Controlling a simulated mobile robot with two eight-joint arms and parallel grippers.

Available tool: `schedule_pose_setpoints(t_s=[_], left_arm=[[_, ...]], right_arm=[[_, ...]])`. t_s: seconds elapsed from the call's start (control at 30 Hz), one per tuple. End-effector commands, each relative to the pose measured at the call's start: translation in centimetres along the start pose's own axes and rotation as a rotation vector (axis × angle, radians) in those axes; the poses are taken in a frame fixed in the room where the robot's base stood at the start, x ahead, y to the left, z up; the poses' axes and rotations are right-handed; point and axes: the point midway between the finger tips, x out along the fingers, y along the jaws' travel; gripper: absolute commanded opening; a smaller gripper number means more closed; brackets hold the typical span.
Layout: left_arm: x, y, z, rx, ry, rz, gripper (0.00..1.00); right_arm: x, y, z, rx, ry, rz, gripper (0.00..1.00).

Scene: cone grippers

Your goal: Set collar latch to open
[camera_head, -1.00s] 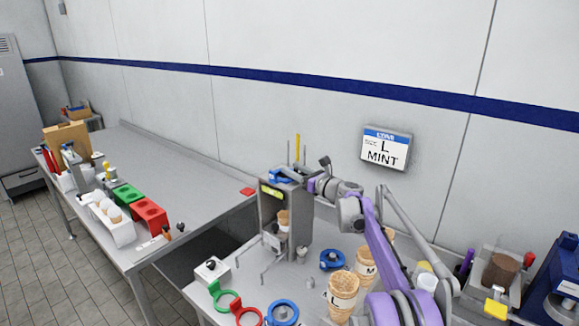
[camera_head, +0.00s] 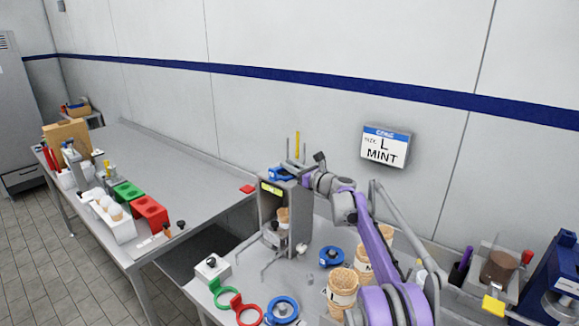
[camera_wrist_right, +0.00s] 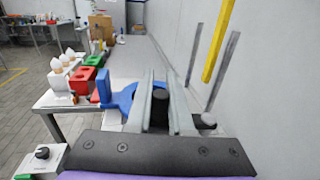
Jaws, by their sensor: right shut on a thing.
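The grey dispensing stand (camera_head: 269,208) holds a blue collar (camera_head: 282,174) on its top, with a yellow label on the front below it. In the right wrist view the collar (camera_wrist_right: 122,97) is a blue ring piece with an upright blue tab at its left. My right gripper (camera_head: 303,178) is at the top of the stand, at the collar's right side. In the right wrist view its two long fingers (camera_wrist_right: 160,100) are shut on a black knob (camera_wrist_right: 158,112) beside the collar. The fingers hide part of the collar. My left gripper is not in view.
A yellow upright strip (camera_head: 297,146) and thin grey rods rise behind the collar. A cone stands inside the stand. Waffle cones (camera_head: 342,287), blue rings (camera_head: 282,309) and a red ring (camera_head: 246,311) crowd the front bench. The back table (camera_head: 190,165) is largely clear.

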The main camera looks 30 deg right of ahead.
Motion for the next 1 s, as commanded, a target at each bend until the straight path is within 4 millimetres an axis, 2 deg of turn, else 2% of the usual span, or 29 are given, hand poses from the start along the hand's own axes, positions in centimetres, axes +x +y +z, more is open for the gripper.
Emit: schedule_pose_setpoints(t_s=[0.27, 0.43, 1.0], left_arm=[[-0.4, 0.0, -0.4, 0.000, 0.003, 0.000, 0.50], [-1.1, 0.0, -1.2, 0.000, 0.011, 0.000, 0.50], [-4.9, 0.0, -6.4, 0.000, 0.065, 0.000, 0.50]], right_arm=[[-0.2, 0.0, 0.1, -0.001, 0.000, 0.037, 0.00], [-0.7, 0.1, 0.3, -0.001, -0.002, 0.124, 0.00], [-3.0, 0.6, 0.4, -0.003, -0.003, 0.543, 0.00]])
